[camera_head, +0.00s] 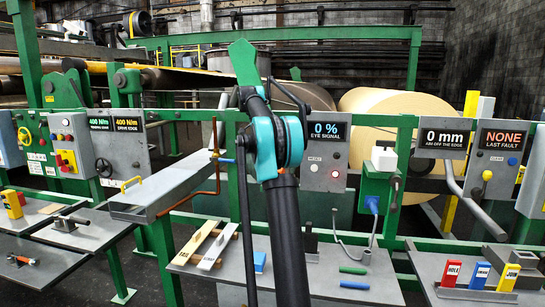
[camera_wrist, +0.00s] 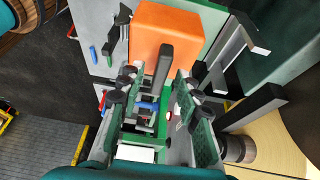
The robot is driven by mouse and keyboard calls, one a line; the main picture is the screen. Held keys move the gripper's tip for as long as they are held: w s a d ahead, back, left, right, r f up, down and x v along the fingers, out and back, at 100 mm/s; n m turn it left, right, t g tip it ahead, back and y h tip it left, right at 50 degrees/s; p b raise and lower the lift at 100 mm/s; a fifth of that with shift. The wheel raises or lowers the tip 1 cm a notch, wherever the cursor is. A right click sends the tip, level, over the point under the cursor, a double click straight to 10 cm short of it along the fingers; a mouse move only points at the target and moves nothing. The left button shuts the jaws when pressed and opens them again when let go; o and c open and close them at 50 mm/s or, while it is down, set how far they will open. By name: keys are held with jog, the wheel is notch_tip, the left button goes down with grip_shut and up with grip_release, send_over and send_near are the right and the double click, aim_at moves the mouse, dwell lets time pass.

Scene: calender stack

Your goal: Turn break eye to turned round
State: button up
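In the head view I take the break eye to be the green box (camera_head: 377,186) with a white top, right of the panel reading 0 % eye signal (camera_head: 325,131). A blue plug (camera_head: 372,203) with a grey cable sits at its foot, and a dark handle (camera_head: 395,187) shows at its right side. In the wrist view my gripper (camera_wrist: 155,76) is open, its two green-padded fingers well apart. A grey bar and a small blue part (camera_wrist: 147,105) show between the fingers. I cannot tell whether they touch anything. My arm covers the middle of the head view.
A grey bench (camera_head: 330,288) with blue and green pens lies below the eye. Red, blue and yellow blocks (camera_head: 480,275) stand on the right bench. A green rail (camera_head: 405,140) runs behind. An orange box (camera_wrist: 168,35) shows beyond the fingers in the wrist view.

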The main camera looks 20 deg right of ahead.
jog(key=v, duration=0.7)
jog(key=shift+r, duration=0.25)
jog(key=shift+a, duration=0.15)
dwell(0.3)
